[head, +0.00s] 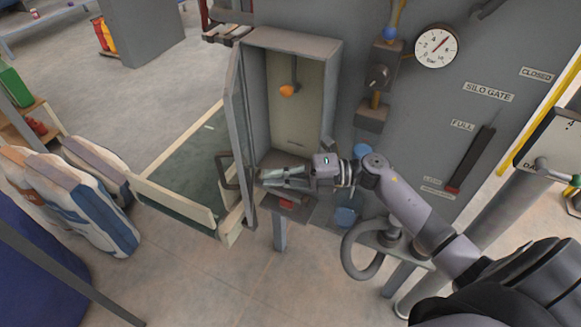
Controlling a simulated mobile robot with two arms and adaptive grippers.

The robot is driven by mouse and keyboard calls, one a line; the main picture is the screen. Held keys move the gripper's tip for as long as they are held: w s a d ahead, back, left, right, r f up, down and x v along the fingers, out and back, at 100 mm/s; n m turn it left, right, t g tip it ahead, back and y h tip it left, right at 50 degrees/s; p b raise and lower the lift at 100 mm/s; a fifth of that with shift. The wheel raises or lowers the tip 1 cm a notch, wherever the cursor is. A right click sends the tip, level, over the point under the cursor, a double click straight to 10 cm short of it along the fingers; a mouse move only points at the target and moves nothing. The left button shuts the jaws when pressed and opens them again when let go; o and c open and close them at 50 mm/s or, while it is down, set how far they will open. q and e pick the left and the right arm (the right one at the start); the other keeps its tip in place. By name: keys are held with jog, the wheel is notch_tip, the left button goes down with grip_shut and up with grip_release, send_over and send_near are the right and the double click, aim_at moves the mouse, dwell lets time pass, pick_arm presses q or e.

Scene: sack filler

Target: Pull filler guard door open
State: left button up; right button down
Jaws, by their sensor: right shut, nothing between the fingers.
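The filler guard door (238,105) is a grey framed panel, seen nearly edge-on. It stands swung out from the left side of the filler cabinet (330,60), so the opening shows. Its dark bar handle (221,172) is on the door's left, outer face. My right gripper (264,178) is shut and empty. It is in front of the lower cabinet opening, on the inner side of the door, with its fingertips close to the door's edge. I cannot tell whether they touch it. My left gripper is not in view.
Inside the cabinet is an orange-tipped nozzle (287,91). A pressure gauge (436,46) and the silo gate lever (470,160) are on the grey wall at right. Filled sacks (75,200) stand at left. A low-framed green platform (180,170) lies beside the door.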

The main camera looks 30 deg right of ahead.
aim_at(243, 177)
jog(key=x, duration=0.2)
jog(key=shift+w+a+r+p, duration=0.1)
jog(key=shift+w+a+p, duration=0.15)
jog(key=shift+w+p, duration=0.1)
jog(key=shift+w+a, duration=0.15)
jog(key=shift+a, duration=0.5)
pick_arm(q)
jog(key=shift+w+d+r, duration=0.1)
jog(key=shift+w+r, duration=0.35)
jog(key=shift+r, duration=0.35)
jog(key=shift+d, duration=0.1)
pick_arm(e)
jog(key=shift+x, duration=1.35)
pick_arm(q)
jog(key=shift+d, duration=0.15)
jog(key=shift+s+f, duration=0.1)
pick_arm(e)
jog(key=shift+d, duration=0.1)
